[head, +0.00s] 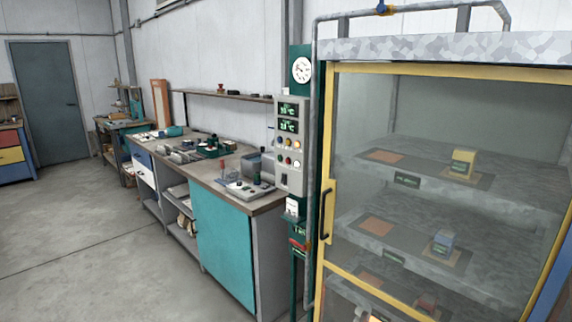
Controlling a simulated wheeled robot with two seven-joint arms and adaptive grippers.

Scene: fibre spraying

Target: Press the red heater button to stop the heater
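A grey control box (290,146) is mounted on a green post left of the glass cabinet. It has two dark displays with green digits (288,119); the upper reading is too small to make out. Below them are two rows of small coloured buttons or lamps (288,153). Some look red or orange, but they are too small to tell which is the heater button or whether it is pressed. A dark switch (285,179) sits lower on the box. Neither of my grippers is clearly visible, and nothing is seen touching the box.
The yellow-framed glass cabinet (325,150) fills the right, with small blocks on its shelves. A pale shape (345,306) at its bottom is unclear. A cluttered workbench (266,203) with a teal door stands left of the post. The grey floor (100,240) on the left is clear.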

